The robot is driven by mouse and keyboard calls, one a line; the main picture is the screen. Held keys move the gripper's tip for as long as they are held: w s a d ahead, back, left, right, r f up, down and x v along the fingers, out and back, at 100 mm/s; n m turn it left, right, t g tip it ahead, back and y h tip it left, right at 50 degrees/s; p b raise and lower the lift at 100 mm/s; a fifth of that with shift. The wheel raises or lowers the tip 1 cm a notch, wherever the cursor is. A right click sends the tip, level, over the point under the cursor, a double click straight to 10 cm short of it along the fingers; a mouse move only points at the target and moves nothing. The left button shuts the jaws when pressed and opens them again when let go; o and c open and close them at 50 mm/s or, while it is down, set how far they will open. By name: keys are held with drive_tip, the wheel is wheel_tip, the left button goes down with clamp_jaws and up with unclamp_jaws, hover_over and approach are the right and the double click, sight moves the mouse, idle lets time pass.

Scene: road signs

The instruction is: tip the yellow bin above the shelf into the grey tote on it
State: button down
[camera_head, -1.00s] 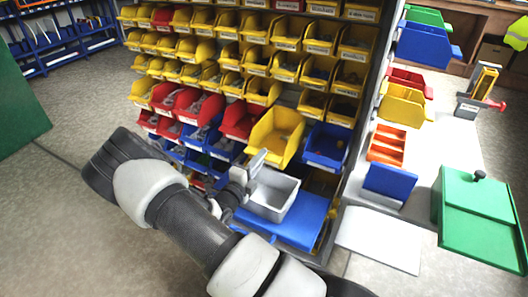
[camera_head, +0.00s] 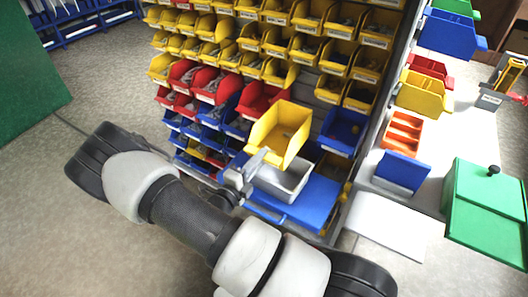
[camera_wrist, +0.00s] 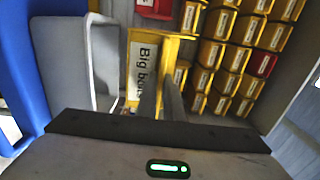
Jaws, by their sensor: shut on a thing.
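The yellow bin (camera_head: 286,131) is in front of the bin rack, above the back part of the grey tote (camera_head: 289,184). It looks roughly level, and its inside looks empty from here. My gripper (camera_head: 257,160) is shut on its front edge. The tote stands on the blue shelf (camera_head: 318,198); the bin hides its back rim. In the wrist view the fingers (camera_wrist: 161,100) meet the bin's labelled front (camera_wrist: 143,72), the label partly covered. The tote (camera_wrist: 73,62) is to the left, with the blue shelf (camera_wrist: 19,62) beyond it.
A rack of yellow, red and blue bins rises behind, with red bins (camera_head: 264,98) and a blue bin (camera_head: 342,131) close to the held bin. A white worktop at right bears an orange tray (camera_head: 403,134) and a green box (camera_head: 488,208). Floor at left is clear.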

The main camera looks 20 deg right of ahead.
drive_tip(key=p+v, duration=0.1)
drive_tip(key=v, duration=0.9)
drive_tip(key=shift+a+r, duration=0.2)
drive_tip(key=shift+r, duration=0.05)
drive_tip(key=shift+s, duration=0.1)
